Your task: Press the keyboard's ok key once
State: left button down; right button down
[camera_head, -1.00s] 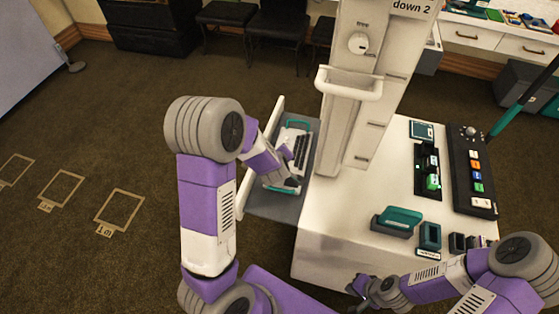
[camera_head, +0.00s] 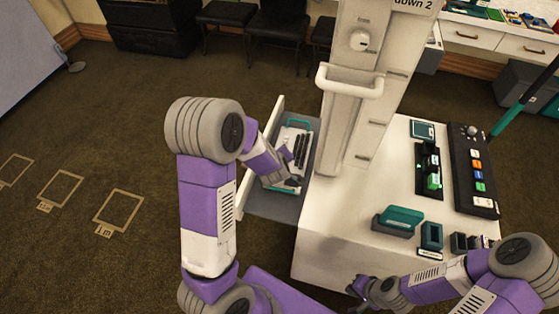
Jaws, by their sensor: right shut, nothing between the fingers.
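The keyboard (camera_head: 301,147), pale with dark keys and a teal edge, lies on a grey pull-out tray (camera_head: 262,204) at the left side of the white booth unit. My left gripper (camera_head: 289,183) is over the near end of the keyboard. Its fingers are small and dark here, so I cannot tell whether they are open or touch a key. The arm and hand hide part of the keyboard, and the ok key cannot be made out. My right gripper (camera_head: 361,289) is shut and empty, low in front of the white counter.
A white column with a handle (camera_head: 350,82) rises right of the tray. The white counter (camera_head: 345,215) carries a teal block (camera_head: 402,219), a black slot panel with a green light (camera_head: 433,181) and a black panel with coloured buttons (camera_head: 476,175). Open carpet lies left.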

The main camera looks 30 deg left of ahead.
pick_arm(q)
jog(key=shift+f+b, duration=0.3)
jog(key=shift+f, duration=0.05)
dwell(0.4)
jog(key=shift+r, duration=0.1)
jog(key=shift+r+p, duration=0.7)
notch_tip(320, 180, up, 5)
jog(key=p, duration=0.4)
jog(key=shift+p, duration=0.4)
dwell(0.6)
